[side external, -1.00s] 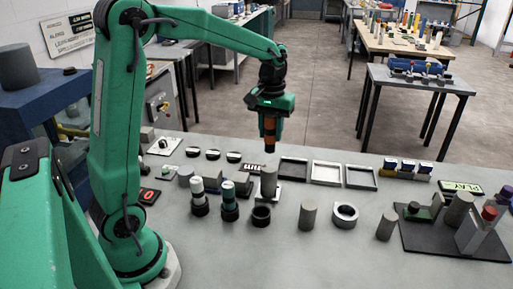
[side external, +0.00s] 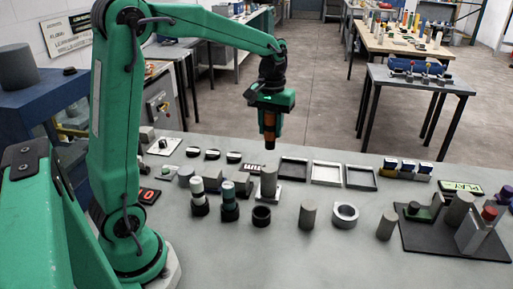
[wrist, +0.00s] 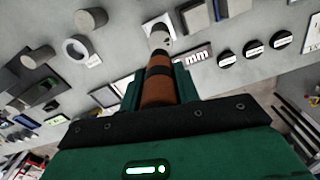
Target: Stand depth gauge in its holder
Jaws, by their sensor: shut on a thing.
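My gripper (side external: 269,122) is shut on the depth gauge (side external: 269,128), an orange-brown rod with dark bands. The gauge hangs upright, tip down, in the air above the bench, behind a grey cylinder on a white plate. In the wrist view the gauge (wrist: 158,88) runs up from between the fingers; its tip overlaps the grey cylinder and plate beyond. An empty black ring holder (side external: 261,216) stands on the bench in front, well below and apart from the gauge. Its label, if any, cannot be read.
Two capped tools (side external: 197,195) (side external: 229,201) stand in black holders left of the empty one. The grey cylinder (side external: 268,181) stands between gauge and holder. A loose cylinder (side external: 307,215) and a grey ring (side external: 344,213) lie right. Shallow trays (side external: 326,173) sit behind.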

